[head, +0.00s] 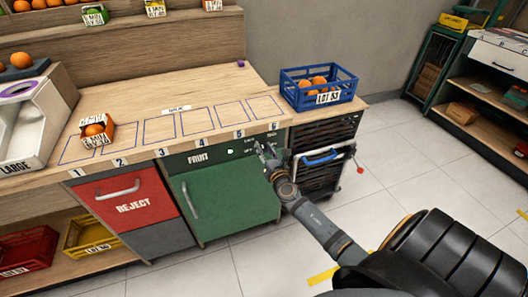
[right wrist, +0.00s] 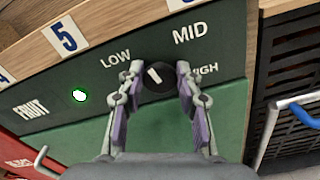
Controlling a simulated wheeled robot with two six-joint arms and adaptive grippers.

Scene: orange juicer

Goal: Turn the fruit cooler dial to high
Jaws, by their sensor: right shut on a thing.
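The fruit cooler (head: 225,198) is a green cabinet under the counter, with a dark panel marked FRUIT. Its black round dial (right wrist: 158,77) sits on that panel among the labels LOW (right wrist: 115,59), MID (right wrist: 190,34) and HIGH (right wrist: 204,69). A short white mark on the dial slants toward the upper left, nearer LOW than HIGH. My right gripper (right wrist: 158,90) has a finger on each side of the dial and is shut on it. In the head view, my right gripper (head: 265,157) is at the panel's right end and the dial is hard to make out. My left gripper is not in view.
A small white light with a green rim (right wrist: 80,95) is on the panel. The wooden counter (head: 215,83) overhangs above it. A blue crate of oranges (head: 318,88) stands at the right. A dark rack with a blue handle (head: 320,157) is close to my right gripper.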

